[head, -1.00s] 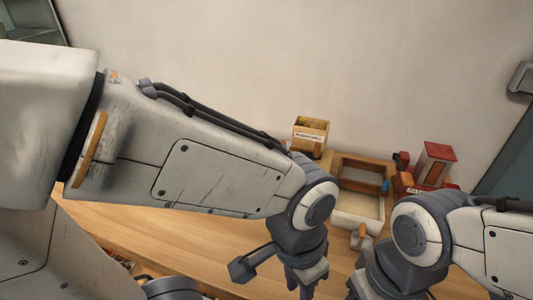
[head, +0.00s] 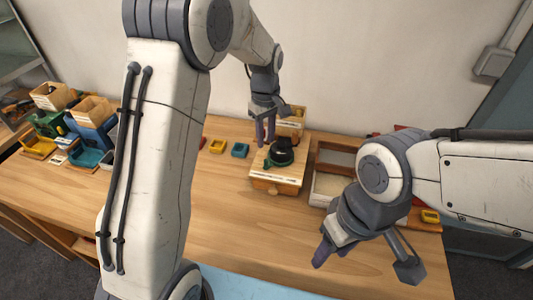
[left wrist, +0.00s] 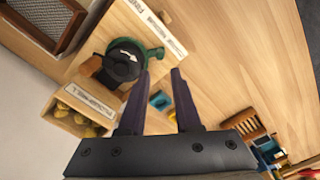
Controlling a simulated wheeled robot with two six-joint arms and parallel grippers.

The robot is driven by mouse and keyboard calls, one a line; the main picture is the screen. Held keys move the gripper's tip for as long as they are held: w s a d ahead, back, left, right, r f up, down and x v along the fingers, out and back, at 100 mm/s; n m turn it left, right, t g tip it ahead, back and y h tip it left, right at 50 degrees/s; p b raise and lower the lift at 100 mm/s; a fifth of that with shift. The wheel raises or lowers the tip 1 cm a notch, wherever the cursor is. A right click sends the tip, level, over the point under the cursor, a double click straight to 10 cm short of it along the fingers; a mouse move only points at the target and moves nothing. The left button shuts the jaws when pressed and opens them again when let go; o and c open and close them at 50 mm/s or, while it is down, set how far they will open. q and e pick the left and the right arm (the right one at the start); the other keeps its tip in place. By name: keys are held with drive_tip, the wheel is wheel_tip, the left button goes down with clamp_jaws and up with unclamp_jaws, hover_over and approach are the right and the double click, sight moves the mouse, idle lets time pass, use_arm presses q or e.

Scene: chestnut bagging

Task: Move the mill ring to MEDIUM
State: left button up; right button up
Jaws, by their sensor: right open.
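The mill (head: 281,152) is a dark round piece with a green ring, on a wooden box (head: 290,172) on the table. In the left wrist view the mill (left wrist: 124,62) has a white arrow on its black top, and the green ring (left wrist: 155,56) sticks out beside it. A white label strip (left wrist: 152,27) lies next to it; I cannot read its words surely. My left gripper (head: 265,142) is open and empty, just beside the mill; its fingers also show in the left wrist view (left wrist: 162,72). My right gripper (head: 325,257) is open and empty, over the front of the table.
A labelled box with yellowish contents (left wrist: 75,118) stands beside the mill. A wooden tray (head: 332,185) is to its right. Small yellow (head: 218,146) and blue (head: 240,150) pieces lie left of it. Bins (head: 90,120) stand at the far left. The table's middle is clear.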

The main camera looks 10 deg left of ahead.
use_arm(q)
wheel_tip(320, 180, down, 8)
drive_tip(key=shift+d+f+p, duration=0.1)
drive_tip(key=shift+f+p, duration=0.1)
drive_tip(key=shift+p, duration=0.55)
clamp_jaws()
drive_tip(key=shift+r, duration=0.1)
idle(0.9)
